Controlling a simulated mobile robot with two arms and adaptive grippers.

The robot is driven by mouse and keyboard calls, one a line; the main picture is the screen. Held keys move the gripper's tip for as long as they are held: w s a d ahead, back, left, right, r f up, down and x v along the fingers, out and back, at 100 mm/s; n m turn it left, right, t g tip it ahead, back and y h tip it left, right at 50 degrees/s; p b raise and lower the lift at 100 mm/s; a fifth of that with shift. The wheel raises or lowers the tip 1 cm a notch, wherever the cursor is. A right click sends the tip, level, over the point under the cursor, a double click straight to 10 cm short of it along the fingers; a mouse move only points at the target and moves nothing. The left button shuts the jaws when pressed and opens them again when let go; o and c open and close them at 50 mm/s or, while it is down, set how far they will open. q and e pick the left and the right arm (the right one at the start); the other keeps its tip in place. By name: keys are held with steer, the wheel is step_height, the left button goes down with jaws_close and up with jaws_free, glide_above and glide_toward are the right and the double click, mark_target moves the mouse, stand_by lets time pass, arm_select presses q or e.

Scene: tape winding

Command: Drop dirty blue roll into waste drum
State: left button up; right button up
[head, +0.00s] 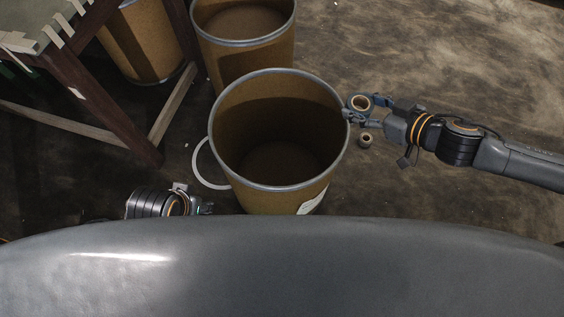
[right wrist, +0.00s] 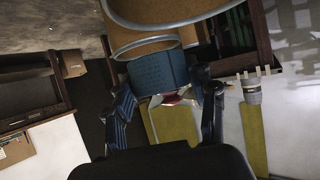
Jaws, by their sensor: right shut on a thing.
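My right gripper (head: 352,111) is shut on the blue roll (head: 358,104), just outside the right rim of an open brown drum (head: 268,199). The roll has a tan core and looks dark in the head view. In the right wrist view the blue roll (right wrist: 158,73) sits between the two fingers of my right gripper (right wrist: 166,92). The drum is upright, with a metal rim, and its visible inside looks empty. My left gripper (head: 204,207) is low to the left of the drum, partly hidden by my body, and its fingers are unclear.
A small roll (head: 366,139) lies on the floor right of the drum. Two more brown drums (head: 245,55) (head: 145,45) stand behind. A wooden table (head: 75,85) is at the left, and a white ring (head: 203,175) is beside the near drum. The floor at right is mostly clear.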

mark_target(363, 96)
steer(key=shift+w+d+r+n+g+y, duration=0.15)
steer(key=shift+w+n+g+y, duration=0.15)
steer(key=shift+w+n+y, duration=0.5)
steer(key=shift+w+d+g, duration=0.1)
steer(key=shift+w+g, duration=0.4)
steer(key=shift+w, duration=0.25)
steer(key=shift+w+f+n, duration=0.15)
steer(key=shift+f+n, duration=0.15)
steer(key=shift+n, duration=0.1)
